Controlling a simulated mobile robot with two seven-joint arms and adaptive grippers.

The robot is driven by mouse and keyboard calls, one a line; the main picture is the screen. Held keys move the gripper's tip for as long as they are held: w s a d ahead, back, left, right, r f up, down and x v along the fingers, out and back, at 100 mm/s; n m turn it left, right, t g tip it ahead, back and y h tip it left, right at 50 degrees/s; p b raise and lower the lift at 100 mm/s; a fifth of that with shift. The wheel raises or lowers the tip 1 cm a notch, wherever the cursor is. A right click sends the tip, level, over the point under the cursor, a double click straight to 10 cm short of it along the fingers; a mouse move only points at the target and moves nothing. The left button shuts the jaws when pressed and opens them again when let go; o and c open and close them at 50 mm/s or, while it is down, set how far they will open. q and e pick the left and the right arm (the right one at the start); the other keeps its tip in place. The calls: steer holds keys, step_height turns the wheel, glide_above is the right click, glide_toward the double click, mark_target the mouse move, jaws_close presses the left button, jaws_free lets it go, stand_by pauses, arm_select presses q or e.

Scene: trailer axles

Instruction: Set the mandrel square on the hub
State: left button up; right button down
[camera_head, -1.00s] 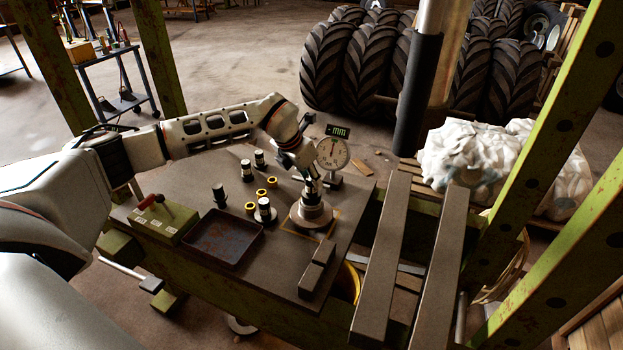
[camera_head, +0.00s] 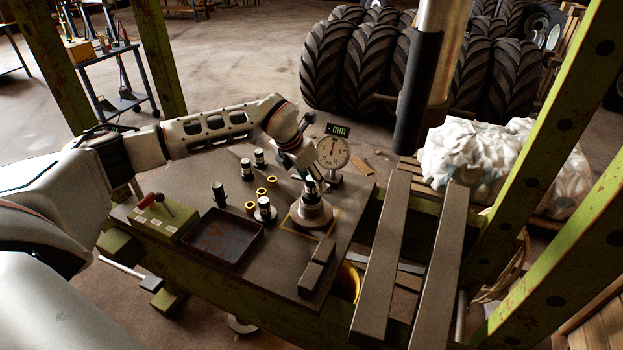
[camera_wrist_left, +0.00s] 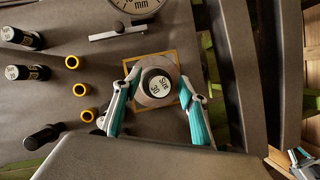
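The mandrel, a dark cylinder with a white "SIZE 30" cap (camera_wrist_left: 158,84), stands over the pale round hub (camera_head: 311,214), inside a yellow outlined square on the bench. From above, the cap looks roughly centred on the disc; I cannot tell whether it is fully square. My left gripper (camera_head: 311,182) comes down over it. In the left wrist view its teal fingers (camera_wrist_left: 160,76) stand either side of the cap with a small gap visible, so it looks open. A grey and teal part at the lower right corner looks like my right gripper (camera_wrist_left: 303,160); its fingers are not clear.
A dial gauge (camera_head: 333,152) stands close behind the hub. Several other black mandrels and yellow rings (camera_head: 250,207) stand to the left. A dark tray (camera_head: 222,238) and a green switch box (camera_head: 162,218) are nearer.

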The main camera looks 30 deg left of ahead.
arm_select(q)
steer(key=shift+f, duration=0.1)
steer(key=shift+s, duration=0.1)
steer(key=v, duration=1.2)
